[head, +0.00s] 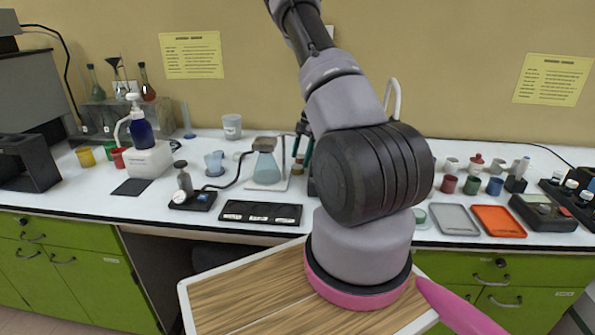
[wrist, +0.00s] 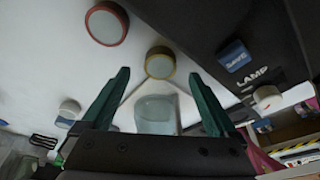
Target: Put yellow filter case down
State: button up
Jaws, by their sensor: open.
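A round yellow-rimmed case with a pale top, the yellow filter case (wrist: 160,63), is in the upper middle of the wrist view. It lies between and just beyond the dark green fingertips of my gripper (wrist: 158,75). The fingers are spread wide, with a visible gap on each side of the case. In the head view my arm hides most of the gripper; dark green finger parts show at the back of the bench, left of the arm. I cannot tell the case for sure there.
A red-rimmed round case (wrist: 106,23) lies up and left of the yellow one. A dark device marked LAMP (wrist: 251,76) is close on the right, and a clear glass vessel (wrist: 155,113) is below.

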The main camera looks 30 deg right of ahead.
aim_at(298, 166)
jog(key=x, duration=0.3)
jog(key=shift+f, duration=0.2)
